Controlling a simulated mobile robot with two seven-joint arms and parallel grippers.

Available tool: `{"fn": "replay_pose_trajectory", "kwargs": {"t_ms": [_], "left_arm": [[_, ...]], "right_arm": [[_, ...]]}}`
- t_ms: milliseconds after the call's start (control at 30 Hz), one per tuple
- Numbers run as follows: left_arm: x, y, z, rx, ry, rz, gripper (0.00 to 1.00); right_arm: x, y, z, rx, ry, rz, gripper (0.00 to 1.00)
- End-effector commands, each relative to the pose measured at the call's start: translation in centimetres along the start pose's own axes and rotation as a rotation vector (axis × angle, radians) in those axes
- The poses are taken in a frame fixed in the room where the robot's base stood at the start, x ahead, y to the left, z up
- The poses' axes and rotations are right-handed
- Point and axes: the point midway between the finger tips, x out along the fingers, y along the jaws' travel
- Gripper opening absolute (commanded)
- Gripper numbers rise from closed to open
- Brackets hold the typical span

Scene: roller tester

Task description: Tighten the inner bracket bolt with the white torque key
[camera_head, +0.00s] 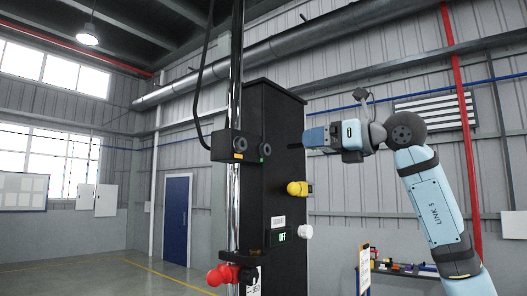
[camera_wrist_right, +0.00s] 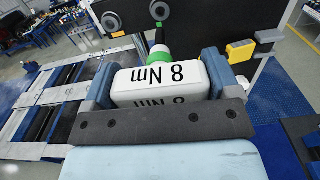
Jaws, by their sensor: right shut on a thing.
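My right gripper (camera_head: 314,137) is in the air right of the black column. In the wrist view it (camera_wrist_right: 160,80) is shut on the white torque key (camera_wrist_right: 161,78), marked 8 Nm, with a green collar. In the head view the fingers hide most of the key; a thin dark tip points left. The black bracket (camera_head: 222,146) is on the chrome post. My left gripper is out of view.
The tall black column (camera_head: 285,110) stands behind the bracket, with a yellow knob (camera_head: 298,188), a white knob (camera_head: 305,231) and a display reading OFF (camera_head: 279,237). A red clamp-like part (camera_head: 224,275) is low on the post. A cable hangs above the bracket.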

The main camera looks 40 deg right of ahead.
Motion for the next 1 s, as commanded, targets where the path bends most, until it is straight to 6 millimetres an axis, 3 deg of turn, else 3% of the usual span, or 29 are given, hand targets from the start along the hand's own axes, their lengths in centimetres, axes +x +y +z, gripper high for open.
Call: {"fn": "replay_pose_trajectory", "kwargs": {"t_ms": [333, 1000], "left_arm": [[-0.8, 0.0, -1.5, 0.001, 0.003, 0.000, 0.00], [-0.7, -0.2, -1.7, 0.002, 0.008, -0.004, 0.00]], "right_arm": [[-0.1, 0.0, 0.2, -0.437, 0.001, 0.000, 0.26], [0.0, 0.0, 0.1, -0.461, 0.000, 0.001, 0.26]]}}
